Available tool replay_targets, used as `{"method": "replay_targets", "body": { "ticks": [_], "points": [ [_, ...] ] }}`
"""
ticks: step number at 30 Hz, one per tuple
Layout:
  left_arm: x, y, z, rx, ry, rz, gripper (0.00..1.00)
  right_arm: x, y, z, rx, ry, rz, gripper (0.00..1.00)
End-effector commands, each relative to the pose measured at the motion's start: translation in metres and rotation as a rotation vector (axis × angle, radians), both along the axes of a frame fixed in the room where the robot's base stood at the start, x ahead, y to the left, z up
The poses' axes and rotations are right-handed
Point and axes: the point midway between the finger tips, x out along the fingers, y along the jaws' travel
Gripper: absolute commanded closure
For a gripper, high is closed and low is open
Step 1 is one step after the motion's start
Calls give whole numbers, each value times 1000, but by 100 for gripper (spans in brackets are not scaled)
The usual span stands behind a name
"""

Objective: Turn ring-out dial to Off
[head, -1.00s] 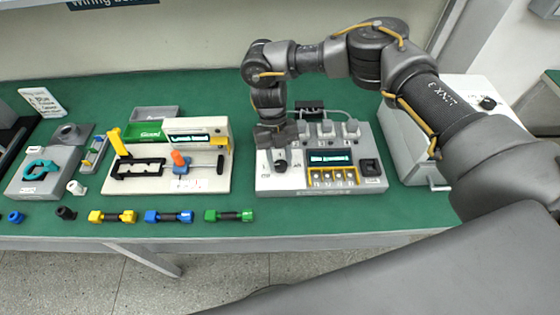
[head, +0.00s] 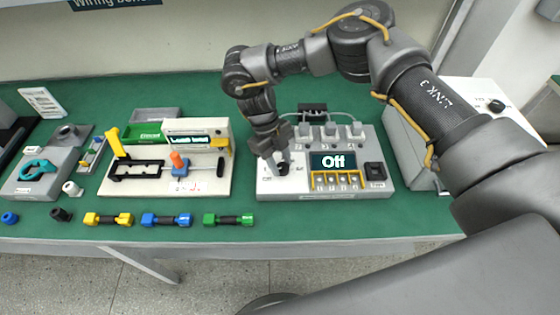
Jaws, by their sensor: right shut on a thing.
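The ring-out box (head: 300,191) is a light grey unit on the green bench. Its display (head: 334,162) reads "Off" in large letters. The dark dial (head: 282,168) sits at the left of the box's top face, partly covered by my right gripper. My right gripper (head: 279,160) comes down from above and is shut on the dial. Its fingertips are small and partly hidden in this view. My left gripper is not in view.
Several plugs (head: 330,130) stand along the back of the box, and a black switch (head: 375,171) is at its right. A white fixture board (head: 205,180) stands to the left. Colored connectors (head: 230,219) lie along the front edge.

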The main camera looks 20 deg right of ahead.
Motion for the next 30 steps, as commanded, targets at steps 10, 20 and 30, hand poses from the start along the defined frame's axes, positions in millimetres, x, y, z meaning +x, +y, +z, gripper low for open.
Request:
{"method": "replay_targets", "body": {
  "ticks": [10,20,30],
  "points": [
    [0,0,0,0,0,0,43,0,0,-1,1,1,3,88],
    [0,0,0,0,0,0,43,0,0,0,0,0,1,43],
    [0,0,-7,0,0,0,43,10,5,23,-1,-5,2,43]
  ]
}}
